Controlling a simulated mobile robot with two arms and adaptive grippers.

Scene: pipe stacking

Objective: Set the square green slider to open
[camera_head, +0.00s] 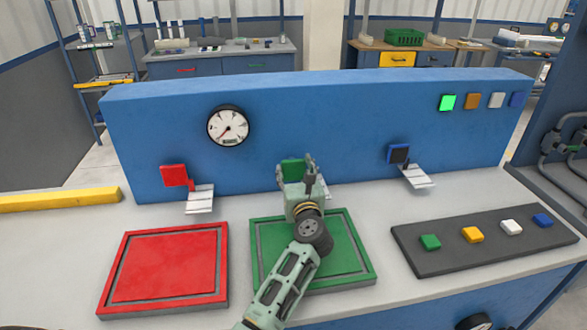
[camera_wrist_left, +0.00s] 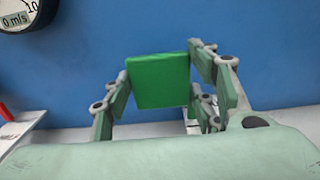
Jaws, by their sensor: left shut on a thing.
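The square green slider (camera_head: 293,170) is on the blue panel, above the green tray (camera_head: 350,250). It also shows in the left wrist view (camera_wrist_left: 160,80), as a flat green square between the two fingers. My left gripper (camera_head: 297,172) is in front of it in the head view, and in the left wrist view (camera_wrist_left: 160,85) its fingers are shut on the slider from both sides. The slider's ramp is mostly hidden behind the gripper. My right gripper is not in view.
A red slider (camera_head: 174,175) and a dark blue slider (camera_head: 398,153) sit on either side, each with a pale ramp. A round gauge (camera_head: 228,126) is on the panel. A red tray (camera_head: 165,268) lies left and a dark button board (camera_head: 485,240) right.

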